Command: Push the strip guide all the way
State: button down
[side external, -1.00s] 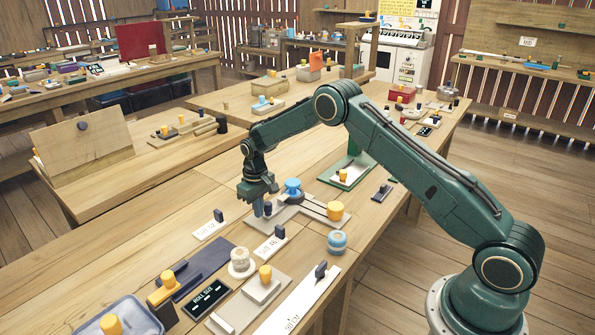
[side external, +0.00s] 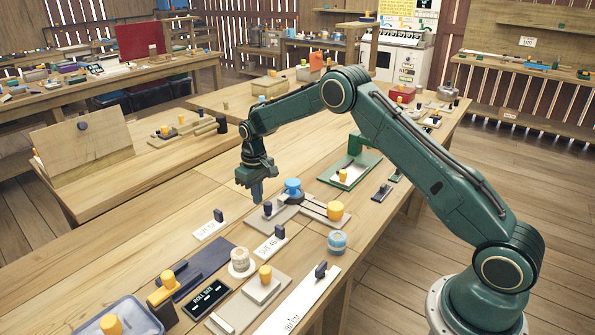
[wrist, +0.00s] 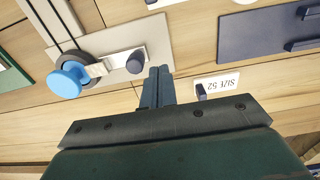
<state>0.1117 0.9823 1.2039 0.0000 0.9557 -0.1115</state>
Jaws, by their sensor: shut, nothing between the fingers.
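A grey plate (side external: 256,222) on the bench carries a blue knob (side external: 292,187), a dark knob (side external: 267,208) and a dark arm ending in a yellow knob (side external: 336,210). No part is labelled as the strip guide, so I cannot tell for certain which one it is. In the wrist view, the dark knob (wrist: 135,63) sits beside a small pale metal piece (wrist: 97,70), close to the blue knob (wrist: 68,80). My gripper (side external: 257,200) is shut and empty, pointing down above the plate's left end. In the wrist view its fingertips (wrist: 158,72) appear just right of the dark knob, apart from it.
SIZE cards with dark knobs (side external: 212,229) lie left of and in front of the plate. A blue roll (side external: 337,242) and a white roll (side external: 242,262) stand nearby.

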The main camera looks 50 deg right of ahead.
jog(key=shift+r, duration=1.05)
jog(key=shift+r, duration=0.15)
jog(key=s+a+r+t, duration=0.1)
jog(key=s+a+r, duration=0.1)
jog(key=s+r, duration=0.75)
jog(key=s+a+r+t, duration=0.2)
jog(key=s+r, duration=0.4)
jog(key=r, duration=0.7)
jog(key=s+a+r+t, duration=0.1)
jog(key=s+a+t, duration=0.1)
jog(key=s, duration=2.3)
jog(key=shift+s+a+r+t, duration=0.15)
jog(key=shift+s+a+t, duration=0.15)
jog(key=shift+s, duration=0.05)
